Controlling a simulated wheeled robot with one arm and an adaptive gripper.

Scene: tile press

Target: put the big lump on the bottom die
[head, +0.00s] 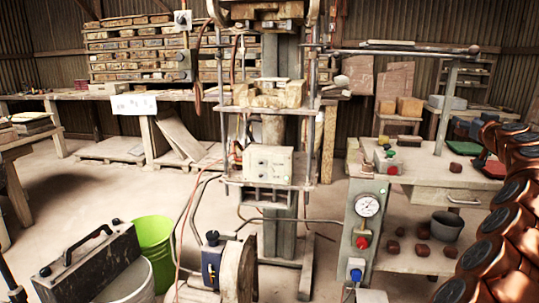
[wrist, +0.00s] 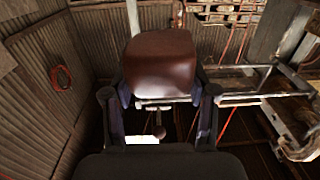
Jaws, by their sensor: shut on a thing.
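The big lump, a smooth reddish-brown block (wrist: 160,62), is held between the fingers of my gripper (wrist: 160,92) in the wrist view. The gripper is shut on it, and the lump is clear of any surface. In the head view, the press stands in the middle, and a worn pale block that looks like the bottom die (head: 275,98) sits on its bed between the upright rods. How far the lump is from the die cannot be told.
A bench (head: 440,178) with buttons and a small brown lump (head: 455,167) stands right of the press. Its lower shelf holds more small lumps and a grey bucket (head: 446,226). A gauge panel (head: 362,225), hoses and a green bucket (head: 153,238) crowd the front.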

